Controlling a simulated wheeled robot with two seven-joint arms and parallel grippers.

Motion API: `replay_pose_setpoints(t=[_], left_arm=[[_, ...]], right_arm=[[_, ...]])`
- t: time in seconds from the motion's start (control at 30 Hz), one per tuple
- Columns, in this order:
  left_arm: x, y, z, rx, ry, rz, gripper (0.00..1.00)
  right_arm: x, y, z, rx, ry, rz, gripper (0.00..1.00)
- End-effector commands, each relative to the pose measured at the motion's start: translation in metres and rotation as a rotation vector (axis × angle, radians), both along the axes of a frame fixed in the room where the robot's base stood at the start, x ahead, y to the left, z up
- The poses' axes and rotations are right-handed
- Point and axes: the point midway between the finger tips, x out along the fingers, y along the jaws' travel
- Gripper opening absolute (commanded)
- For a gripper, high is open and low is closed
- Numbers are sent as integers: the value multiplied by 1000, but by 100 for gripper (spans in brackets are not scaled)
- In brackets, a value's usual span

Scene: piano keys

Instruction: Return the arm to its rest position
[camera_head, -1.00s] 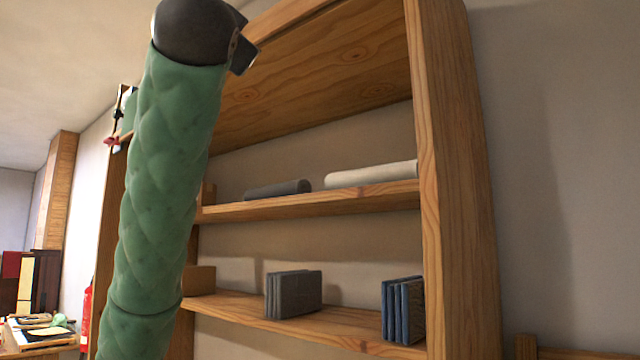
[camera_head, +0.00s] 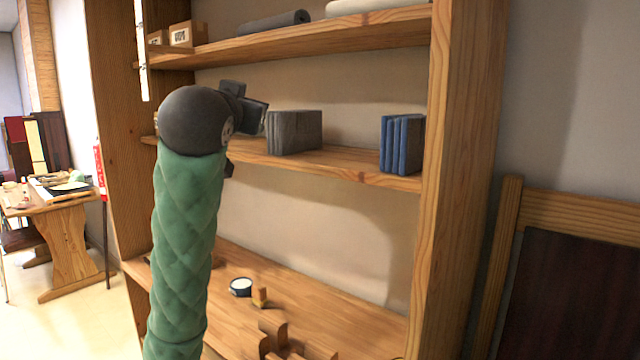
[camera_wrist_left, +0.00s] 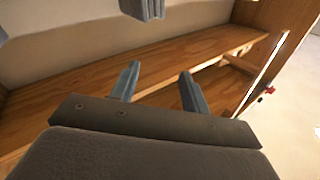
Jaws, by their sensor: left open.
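My left arm, in a green quilted sleeve (camera_head: 183,250), rises from the bottom left of the head view to a dark rounded joint (camera_head: 193,122). A dark part of the hand shows beyond the joint, in front of the middle shelf; the fingertips are not clear there. In the left wrist view my left gripper (camera_wrist_left: 159,72) is open. Its two blue-grey fingers stand apart with nothing between them. A plank shelf lies behind the fingers. My right arm is not in view.
A wooden bookcase (camera_head: 460,130) stands ahead. Grey books (camera_head: 295,132) and blue books (camera_head: 402,144) stand on its middle shelf. A small round dish (camera_head: 240,287) and wooden blocks (camera_head: 272,328) lie on the lowest board. A dark framed panel (camera_head: 575,290) is at the right.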

Motion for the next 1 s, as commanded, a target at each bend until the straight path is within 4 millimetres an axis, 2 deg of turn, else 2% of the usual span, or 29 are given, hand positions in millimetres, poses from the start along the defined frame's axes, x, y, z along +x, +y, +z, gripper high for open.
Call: replay_pose_setpoints(t=[0.03,0.1,0.47,0.77,1.0], left_arm=[[4,0,-24,-6,33,-6,46],[8,0,-52,-12,73,-13,46],[9,0,-197,-31,277,-43,46],[-11,1,-313,-50,447,-57,46],[-40,2,-403,-65,588,-61,46]], right_arm=[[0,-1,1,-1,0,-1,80],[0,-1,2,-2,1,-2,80],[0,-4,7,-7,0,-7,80],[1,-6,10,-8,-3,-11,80],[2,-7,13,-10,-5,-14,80]])
